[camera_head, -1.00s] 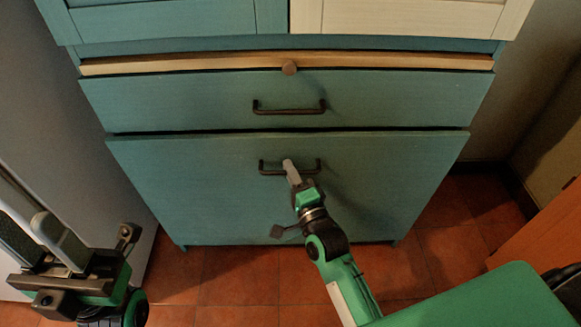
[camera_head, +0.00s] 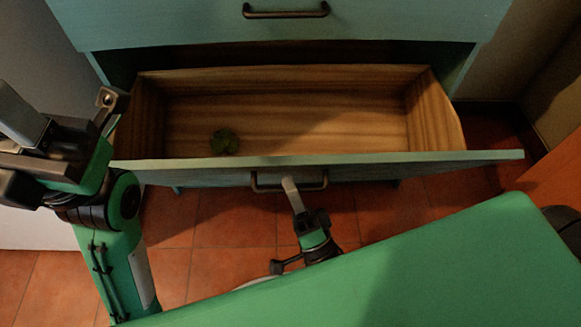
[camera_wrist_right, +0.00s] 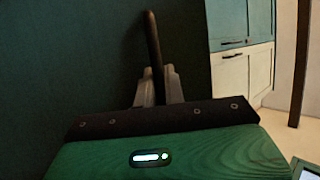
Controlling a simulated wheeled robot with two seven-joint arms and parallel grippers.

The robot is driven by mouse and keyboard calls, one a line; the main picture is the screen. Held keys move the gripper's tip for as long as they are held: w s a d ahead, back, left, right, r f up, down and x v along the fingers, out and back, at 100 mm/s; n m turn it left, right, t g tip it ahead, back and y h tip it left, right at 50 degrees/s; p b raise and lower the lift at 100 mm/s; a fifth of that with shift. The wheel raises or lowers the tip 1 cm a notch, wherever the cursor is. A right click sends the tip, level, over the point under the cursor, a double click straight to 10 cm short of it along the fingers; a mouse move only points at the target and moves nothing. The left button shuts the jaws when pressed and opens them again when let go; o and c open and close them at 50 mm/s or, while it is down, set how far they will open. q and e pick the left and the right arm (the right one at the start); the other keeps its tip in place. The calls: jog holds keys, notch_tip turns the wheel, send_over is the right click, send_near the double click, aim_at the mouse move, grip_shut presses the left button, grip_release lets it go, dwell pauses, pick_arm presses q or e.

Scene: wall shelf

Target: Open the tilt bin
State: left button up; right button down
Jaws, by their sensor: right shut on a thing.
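The tilt bin (camera_head: 420,160) is the teal lower front of the cabinet, tipped out towards me in the head view. In the right wrist view the fingers (camera_wrist_right: 159,85) are shut on the handle bar (camera_wrist_right: 152,40). My left gripper (camera_head: 62,115) is at the left, apart from the bin; its fingertips are partly cut off by the frame edge.
A teal drawer (camera_head: 380,20) with its own dark handle (camera_head: 286,14) is shut above the bin. A pale panel (camera_head: 30,225) stands at the left and an orange-brown piece (camera_head: 560,180) at the right. Red tiled floor (camera_head: 230,225) lies below.

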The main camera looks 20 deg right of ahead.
jog(key=shift+s+a+f+n+t+y+b, duration=0.2)
jog(key=shift+s+f+b, duration=0.1)
jog(key=shift+s+f, duration=0.3)
jog(key=shift+s+a+f+n+t+y+b, duration=0.1)
jog(key=shift+s+a+f+n+b, duration=0.2)
jog(key=shift+s, duration=0.4)
jog(key=shift+d, duration=0.15)
jog(key=c, duration=1.5)
grip_release()
jog(key=p+v, duration=0.2)
jog(key=v, duration=0.5)
jog(key=shift+s+f, duration=0.2)
